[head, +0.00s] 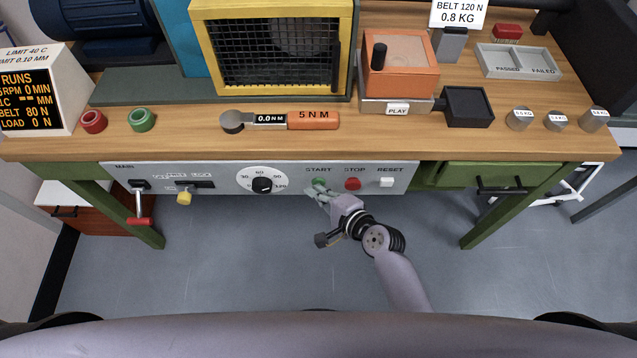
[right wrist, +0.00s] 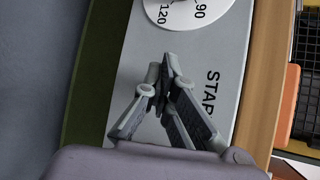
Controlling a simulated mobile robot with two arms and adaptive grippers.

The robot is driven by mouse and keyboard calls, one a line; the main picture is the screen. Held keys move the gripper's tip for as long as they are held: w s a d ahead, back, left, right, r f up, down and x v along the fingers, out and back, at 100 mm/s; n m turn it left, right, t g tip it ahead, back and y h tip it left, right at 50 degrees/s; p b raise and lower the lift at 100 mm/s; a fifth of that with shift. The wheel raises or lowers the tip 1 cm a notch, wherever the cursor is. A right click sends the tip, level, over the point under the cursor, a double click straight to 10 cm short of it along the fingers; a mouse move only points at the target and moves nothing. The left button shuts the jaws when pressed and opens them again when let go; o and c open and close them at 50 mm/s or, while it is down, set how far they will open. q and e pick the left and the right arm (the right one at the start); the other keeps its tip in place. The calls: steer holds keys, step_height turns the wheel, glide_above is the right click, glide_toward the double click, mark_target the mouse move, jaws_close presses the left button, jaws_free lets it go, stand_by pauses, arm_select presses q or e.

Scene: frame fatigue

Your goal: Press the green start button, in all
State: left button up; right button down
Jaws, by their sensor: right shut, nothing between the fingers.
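The green start button (head: 319,182) is on the grey control panel (head: 225,183) on the bench front, under the word START. My right gripper (head: 314,191) is shut and empty, with its fingertips right at the button's lower left. I cannot tell whether they touch it. In the right wrist view my right gripper (right wrist: 168,72) has its fingertips together in front of the panel, between the dial (right wrist: 178,8) and the START label (right wrist: 212,92). The green button is not visible there. My left gripper is not in view.
The red stop button (head: 352,184) and white reset button (head: 387,182) are to the right of the start button. The dial (head: 262,185) is to the left, with a yellow-tipped lever (head: 184,197) and a red-handled lever (head: 139,218). The wooden bench top (head: 200,145) overhangs the panel.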

steer(key=shift+s, duration=0.15)
steer(key=shift+s+p, duration=0.3)
steer(key=shift+s, duration=0.4)
steer(key=shift+s+p, duration=0.45)
steer(key=shift+s, duration=2.05)
steer(key=s+d+f+n+g+h, duration=0.2)
steer(key=s+d+f+n, duration=0.15)
steer(key=f, duration=0.45)
steer(key=s+d+f+n+g+h, duration=0.1)
steer(key=s+d+f+n, duration=0.1)
steer(key=s+d+f, duration=0.45)
steer(key=s+d+f+n+g+h, duration=0.2)
steer(key=f+n, duration=0.1)
steer(key=f, duration=0.7)
steer(key=s+d+f+n+g+h, duration=0.1)
steer(key=s+d+f+n, duration=0.3)
steer(key=s, duration=0.5)
steer(key=s+d+f+n+g+h, duration=0.2)
steer(key=s+d+f+n+g, duration=0.1)
steer(key=s+d+f, duration=0.3)
steer(key=s+d+n, duration=0.1)
steer(key=s+d, duration=0.1)
steer(key=s, duration=0.2)
steer(key=shift+f, duration=0.15)
